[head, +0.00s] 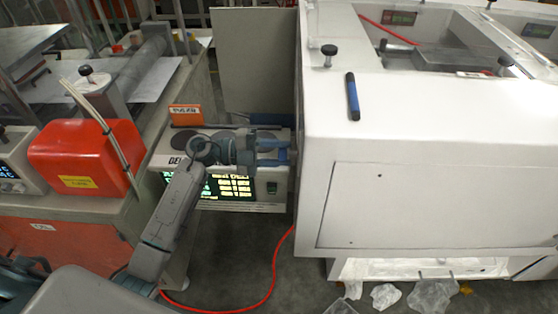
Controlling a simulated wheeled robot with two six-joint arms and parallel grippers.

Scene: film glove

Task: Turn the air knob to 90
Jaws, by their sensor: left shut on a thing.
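My left gripper (279,152) reaches in front of the display unit, up to the left side wall of the white cabinet (420,120). Its two bluish fingers point right and are closed at that wall. The air knob itself does not show; the fingers and the cabinet's edge hide that spot, and no scale or number can be read there. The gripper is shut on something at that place. My right gripper is not in view.
A display unit (240,206) with lit yellow-green panels stands behind my left arm. A red box (85,155) sits on the bench at left. A blue-black pen (353,97) lies on the cabinet. A red hose (270,285) and clear plastic scraps (432,296) lie on the floor.

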